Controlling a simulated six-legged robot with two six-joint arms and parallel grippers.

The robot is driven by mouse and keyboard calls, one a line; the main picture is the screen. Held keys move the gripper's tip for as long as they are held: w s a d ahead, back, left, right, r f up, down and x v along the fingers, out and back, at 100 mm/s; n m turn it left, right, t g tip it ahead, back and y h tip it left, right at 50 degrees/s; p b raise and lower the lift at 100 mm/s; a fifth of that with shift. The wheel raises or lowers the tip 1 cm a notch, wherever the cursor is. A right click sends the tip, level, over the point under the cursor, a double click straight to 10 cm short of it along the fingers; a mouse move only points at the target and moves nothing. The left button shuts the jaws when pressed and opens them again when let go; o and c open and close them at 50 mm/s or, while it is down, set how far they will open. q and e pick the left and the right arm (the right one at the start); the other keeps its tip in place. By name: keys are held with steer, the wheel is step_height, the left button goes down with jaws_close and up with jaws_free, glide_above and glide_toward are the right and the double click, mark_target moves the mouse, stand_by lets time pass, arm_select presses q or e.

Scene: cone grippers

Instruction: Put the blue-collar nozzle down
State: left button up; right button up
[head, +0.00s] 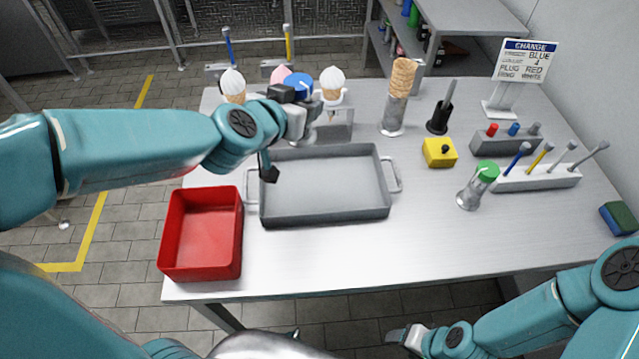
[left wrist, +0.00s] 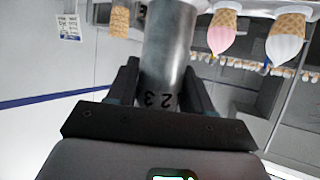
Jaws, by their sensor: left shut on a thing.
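The blue-collar nozzle shows in the head view as a round blue top (head: 299,84) at my left gripper (head: 294,95). In the left wrist view it is a grey metal cylinder (left wrist: 168,50) with dark digits near the fingers. My left gripper (left wrist: 160,88) is shut on it, one black finger on each side. It is held up near the cones, beyond the grey tray's back edge; the arm and hand hide most of it in the head view. My right gripper (head: 402,335) is low at the bottom, in front of the table; its jaws are unclear.
The grey tray (head: 325,185) is empty, with a red bin (head: 203,235) at its left. Cones (head: 332,82) stand in a rack behind. At right are a green-topped cylinder (head: 478,185), a yellow block (head: 440,152), a plug block (head: 506,140) and a rod holder (head: 537,178). The front table is clear.

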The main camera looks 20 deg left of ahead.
arm_select(q)
steer(key=shift+a+r, duration=0.25)
steer(key=shift+a, duration=0.75)
steer(key=shift+n+y, duration=0.4)
steer(key=f+b, duration=0.5)
steer(key=f, duration=0.1)
steer(key=a+f+b, duration=0.1)
steer(key=f+b, duration=0.4)
steer(key=f, duration=0.2)
steer(key=f+b, duration=0.4)
steer(key=f, duration=0.2)
steer(key=shift+s+a+f+b, duration=0.2)
steer(key=shift+f+b, duration=0.1)
steer(key=shift+b, duration=0.1)
steer(key=shift+w+f, duration=0.1)
steer(key=shift+f, duration=0.15)
steer(key=shift+r, duration=0.1)
